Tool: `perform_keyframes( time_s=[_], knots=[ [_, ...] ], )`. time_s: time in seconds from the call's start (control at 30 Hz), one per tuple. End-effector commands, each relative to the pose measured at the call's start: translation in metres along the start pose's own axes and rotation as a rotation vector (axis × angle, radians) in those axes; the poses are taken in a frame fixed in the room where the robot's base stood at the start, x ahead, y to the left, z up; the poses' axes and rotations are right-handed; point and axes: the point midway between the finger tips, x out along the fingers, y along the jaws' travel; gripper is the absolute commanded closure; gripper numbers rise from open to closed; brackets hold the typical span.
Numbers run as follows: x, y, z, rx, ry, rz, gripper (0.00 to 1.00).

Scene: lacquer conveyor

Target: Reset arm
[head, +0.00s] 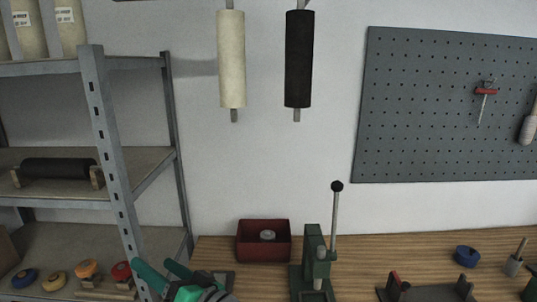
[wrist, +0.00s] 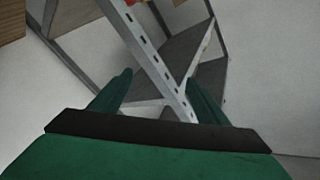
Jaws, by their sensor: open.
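My gripper (head: 162,274) is at the bottom of the head view, in front of the left end of the wooden table and beside the shelf post. Its green fingers also show in the wrist view (wrist: 160,92), spread apart with nothing between them. Behind the fingers in the wrist view is the grey metal shelf post (wrist: 150,62), tilted in the picture. I cannot tell how far the fingers are from the post.
A grey shelf rack (head: 112,150) stands at left with rollers and several coloured round pieces. The wooden table (head: 345,260) holds a red box (head: 263,241), a green lever press (head: 314,262) and a blue round piece (head: 467,256). A pegboard (head: 430,110) hangs above.

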Motion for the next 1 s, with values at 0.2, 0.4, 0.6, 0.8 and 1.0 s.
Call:
perform_keyframes(
  time_s=[0.2, 0.4, 0.6, 0.8, 1.0],
  knots=[
    [-0.015, 0.026, 0.013, 0.07, 0.192, 0.046, 0.31],
    [-0.041, 0.056, 0.036, 0.111, 0.341, 0.139, 0.31],
    [-0.076, 0.086, 0.073, 0.131, 0.453, 0.267, 0.31],
    [-0.121, 0.109, 0.12, 0.123, 0.521, 0.421, 0.31],
    [-0.172, 0.122, 0.173, 0.081, 0.543, 0.587, 0.31]
  ],
)
